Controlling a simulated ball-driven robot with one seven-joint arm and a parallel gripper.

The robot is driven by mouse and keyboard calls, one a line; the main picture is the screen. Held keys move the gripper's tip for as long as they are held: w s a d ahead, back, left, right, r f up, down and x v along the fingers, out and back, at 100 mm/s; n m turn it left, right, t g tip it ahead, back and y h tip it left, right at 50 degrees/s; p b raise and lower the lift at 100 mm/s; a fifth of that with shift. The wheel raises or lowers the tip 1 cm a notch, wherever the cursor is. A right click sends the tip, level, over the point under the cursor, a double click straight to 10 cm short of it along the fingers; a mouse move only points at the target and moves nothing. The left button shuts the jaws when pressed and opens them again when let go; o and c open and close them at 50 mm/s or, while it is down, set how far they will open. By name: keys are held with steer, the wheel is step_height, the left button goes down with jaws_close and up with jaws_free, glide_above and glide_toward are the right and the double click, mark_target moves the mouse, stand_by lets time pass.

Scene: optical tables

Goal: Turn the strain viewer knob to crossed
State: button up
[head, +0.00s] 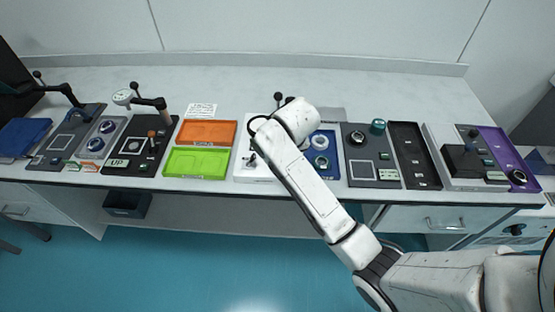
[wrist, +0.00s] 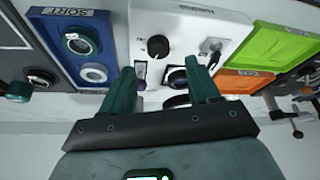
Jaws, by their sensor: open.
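A white device (wrist: 180,28) fills the middle of the wrist view, with a label at its top edge that is too small to read surely. It carries a round black knob (wrist: 158,46) with a light mark, and a small metal lever (wrist: 210,48) to the right. A dark round lens-like part (wrist: 177,77) shows partly between the fingers. My gripper (wrist: 160,73) is open, its two teal fingers apart and empty, with the knob beyond the tips. In the head view, my arm covers much of the white device (head: 242,174) and hides the gripper.
A blue tray (wrist: 102,25) holding ring-shaped parts adjoins the device. Green (head: 195,162) and orange (head: 207,132) trays lie on its other side. A dark panel (head: 372,178) with a knob stands farther right. The bench's back strip (head: 200,85) is mostly clear.

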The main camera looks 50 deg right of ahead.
steer(key=x, duration=0.6)
steer(key=shift+d, duration=0.1)
steer(key=c, duration=1)
